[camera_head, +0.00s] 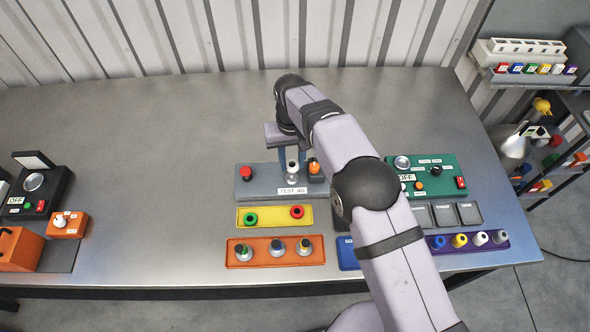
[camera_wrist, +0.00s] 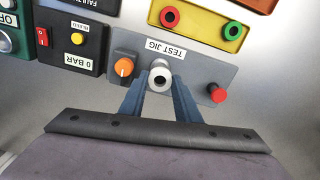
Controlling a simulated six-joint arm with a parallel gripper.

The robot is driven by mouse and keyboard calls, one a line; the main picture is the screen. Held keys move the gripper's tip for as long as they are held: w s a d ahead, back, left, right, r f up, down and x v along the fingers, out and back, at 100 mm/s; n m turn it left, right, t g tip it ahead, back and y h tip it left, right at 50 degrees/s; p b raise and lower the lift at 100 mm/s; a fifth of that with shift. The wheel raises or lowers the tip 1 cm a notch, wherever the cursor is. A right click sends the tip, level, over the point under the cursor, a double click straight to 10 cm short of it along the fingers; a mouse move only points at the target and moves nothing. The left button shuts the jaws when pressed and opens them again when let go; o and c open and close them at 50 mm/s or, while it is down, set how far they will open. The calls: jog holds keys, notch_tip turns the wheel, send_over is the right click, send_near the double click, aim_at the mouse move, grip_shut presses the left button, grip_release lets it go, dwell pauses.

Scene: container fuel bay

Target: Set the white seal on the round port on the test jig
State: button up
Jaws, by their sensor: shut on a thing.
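The test jig (camera_head: 265,188) is a grey panel labelled TEST JIG on the table, also seen in the wrist view (camera_wrist: 195,68). It carries a red button (camera_head: 246,172) and an orange knob (camera_head: 314,167). The white seal (camera_wrist: 160,77) is a small ring with a dark hole, between my fingertips. My gripper (camera_wrist: 160,86) is shut on it, fingers pointing at the jig. The round port (camera_wrist: 158,64) shows partly just behind the seal. I cannot tell whether seal and port touch. In the head view my gripper (camera_head: 291,158) is over the jig's middle.
A yellow tray (camera_head: 273,216) with a green and a red ring lies in front of the jig. An orange tray (camera_head: 265,243) with several fittings is nearer. A green panel (camera_head: 445,165) and a purple tray (camera_head: 440,248) are at right. The table's left middle is clear.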

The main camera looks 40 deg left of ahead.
aim_at(291, 163)
jog(key=shift+w+a+r, duration=0.1)
jog(key=shift+a+r, duration=0.05)
jog(key=shift+a, duration=0.05)
jog(key=shift+n, duration=0.3)
jog(key=shift+r, duration=0.1)
jog(key=shift+f, duration=0.25)
jog(key=shift+f+b, duration=1.4)
jog(key=shift+f, duration=0.6)
jog(key=shift+f+b, duration=0.5)
jog(key=shift+f, duration=0.2)
dwell(0.4)
jog(key=o, duration=1.4)
jog(key=shift+o, duration=0.2)
